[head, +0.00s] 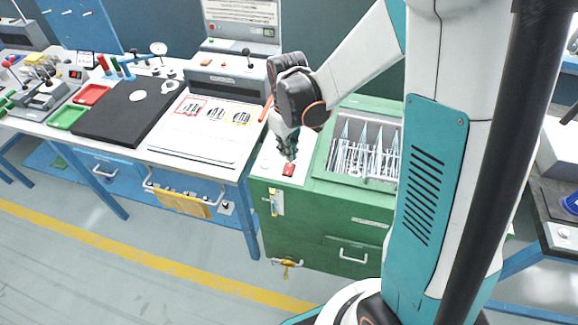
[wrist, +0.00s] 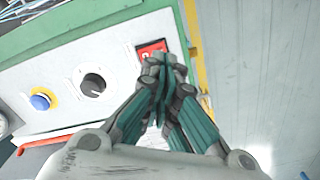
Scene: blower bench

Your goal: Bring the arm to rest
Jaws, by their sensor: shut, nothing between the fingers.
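My gripper (head: 289,157) is shut and empty, pointing down over the white panel at the left end of the green cabinet (head: 328,228). In the wrist view its fingertips (wrist: 162,64) are together just beside a red switch (wrist: 151,49), partly overlapping it in the picture. I cannot tell whether they touch it. The red switch also shows in the head view (head: 288,170), just below the fingertips. My arm is reached out and bent downward at the wrist.
The panel also carries a black round knob (wrist: 93,84) and a blue button with a yellow collar (wrist: 42,99). A tray of tools (head: 364,180) sits to the right on the cabinet. A workbench (head: 112,142) with a black mat stands to the left. Open floor lies in front.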

